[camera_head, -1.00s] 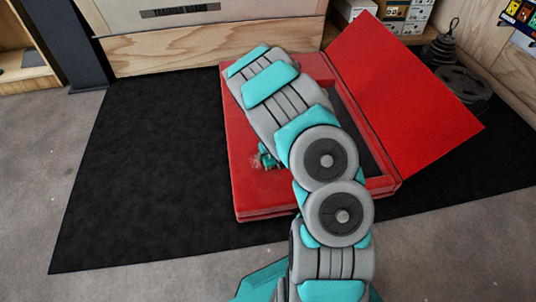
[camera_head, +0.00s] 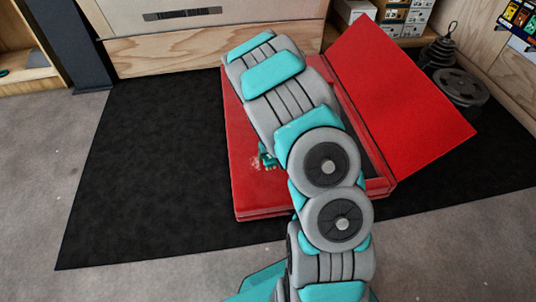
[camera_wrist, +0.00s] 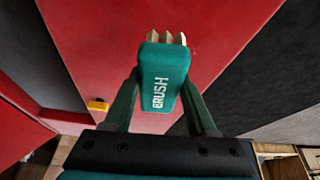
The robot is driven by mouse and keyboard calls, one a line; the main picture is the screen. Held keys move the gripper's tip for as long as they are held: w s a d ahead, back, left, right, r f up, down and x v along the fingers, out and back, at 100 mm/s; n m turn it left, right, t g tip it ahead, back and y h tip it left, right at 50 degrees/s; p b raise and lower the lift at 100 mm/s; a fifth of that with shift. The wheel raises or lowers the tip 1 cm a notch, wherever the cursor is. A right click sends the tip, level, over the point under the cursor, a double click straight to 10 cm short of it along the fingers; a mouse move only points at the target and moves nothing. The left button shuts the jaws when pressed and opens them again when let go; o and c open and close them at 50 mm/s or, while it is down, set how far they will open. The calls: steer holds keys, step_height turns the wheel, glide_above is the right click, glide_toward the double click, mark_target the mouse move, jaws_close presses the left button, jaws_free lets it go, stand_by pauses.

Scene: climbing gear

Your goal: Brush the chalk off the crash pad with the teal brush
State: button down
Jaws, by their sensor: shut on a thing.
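The crash pad (camera_head: 245,190) lies on a black mat, red, with its flap folded open to the right. A small pale chalk mark (camera_head: 256,162) shows on its near left part, beside my arm. In the wrist view, my gripper (camera_wrist: 161,82) is shut on the teal brush (camera_wrist: 163,98), which is lettered "BRUSH". Its pale bristles point away from the gripper over the red pad (camera_wrist: 110,45); whether they touch it I cannot tell. In the head view, a bit of teal shows next to the chalk, and my arm hides most of the gripper.
The black mat (camera_head: 150,170) is clear on the left. A wooden cabinet front (camera_head: 215,50) stands behind the pad. Dark weight plates (camera_head: 460,87) lie at the right, below shelves with boxes.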

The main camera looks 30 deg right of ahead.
steer(key=shift+r+p, duration=0.5)
steer(key=shift+r, duration=0.6)
